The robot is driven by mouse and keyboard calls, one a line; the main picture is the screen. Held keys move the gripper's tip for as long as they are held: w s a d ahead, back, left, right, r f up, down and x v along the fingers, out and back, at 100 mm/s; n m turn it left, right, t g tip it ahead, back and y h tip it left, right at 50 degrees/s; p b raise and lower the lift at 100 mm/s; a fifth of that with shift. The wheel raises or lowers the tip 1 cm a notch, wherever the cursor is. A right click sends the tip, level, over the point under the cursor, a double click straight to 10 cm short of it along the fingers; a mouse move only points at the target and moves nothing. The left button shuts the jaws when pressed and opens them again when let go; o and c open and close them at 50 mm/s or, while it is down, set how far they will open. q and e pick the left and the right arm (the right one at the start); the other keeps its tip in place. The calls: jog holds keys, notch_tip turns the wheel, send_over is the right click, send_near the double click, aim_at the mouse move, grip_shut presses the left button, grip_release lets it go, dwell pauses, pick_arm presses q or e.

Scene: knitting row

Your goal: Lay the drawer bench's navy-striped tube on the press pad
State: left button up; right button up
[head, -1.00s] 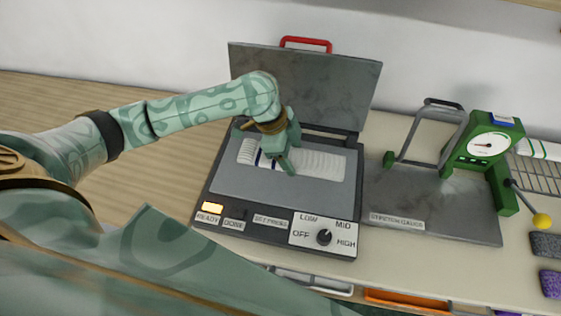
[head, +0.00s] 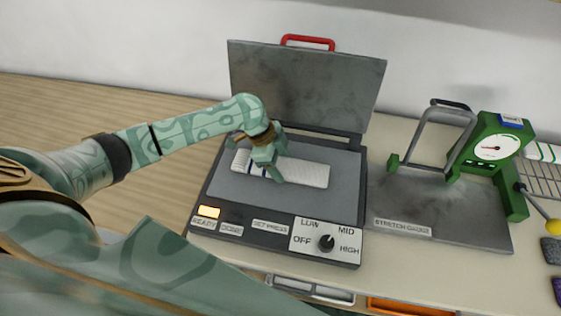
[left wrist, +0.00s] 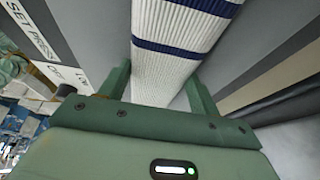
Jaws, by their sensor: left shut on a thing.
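The white ribbed tube with navy stripes (head: 305,173) lies lengthwise over the grey press pad (head: 337,202) of the open press. It is on the pad or just above it; I cannot tell if it touches. My left gripper (head: 273,175) comes down from above and is shut on the tube near its striped left part. In the left wrist view the tube (left wrist: 175,55) runs between the two fingers of the left gripper (left wrist: 160,85), with two navy bands beyond them. My right gripper is out of view.
The press lid (head: 300,88) with its red handle (head: 307,41) stands open behind the pad. The press dial (head: 326,243) and lit READY lamp (head: 208,211) are at the front. A green stretch gauge (head: 497,150) stands at the right.

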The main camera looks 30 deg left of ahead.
pick_arm(q)
jog(key=o, duration=0.8)
jog(key=shift+f, duration=0.1)
jog(key=shift+o, duration=0.7)
jog(key=p+v, duration=0.3)
jog(key=v, duration=0.9)
